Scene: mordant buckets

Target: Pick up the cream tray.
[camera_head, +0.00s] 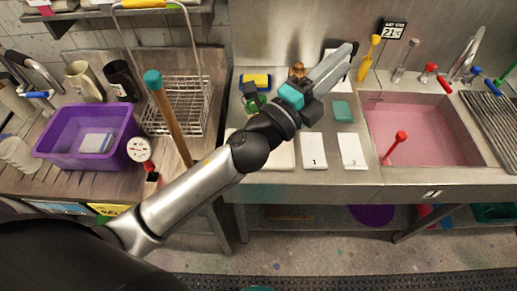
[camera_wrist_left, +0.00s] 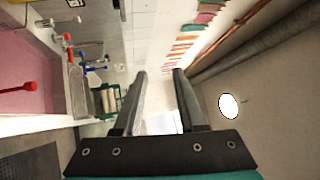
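A flat cream piece that looks like the cream tray (camera_head: 284,158) lies on the steel counter in the head view. My left forearm and wrist cover much of it, so its full outline and contents are hidden. My left gripper (camera_head: 350,50) reaches past it, up and to the right, above the back of the counter. In the left wrist view the two fingers (camera_wrist_left: 159,72) stand apart with nothing between them. That view shows no tray. My right gripper is in neither view.
White cards (camera_head: 314,151) numbered 1 and 2 lie right of the tray, with a teal block (camera_head: 342,111) behind. A sink with pink liquid (camera_head: 425,130) is farther right. A purple tub (camera_head: 85,140) and a wire basket (camera_head: 180,105) stand left.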

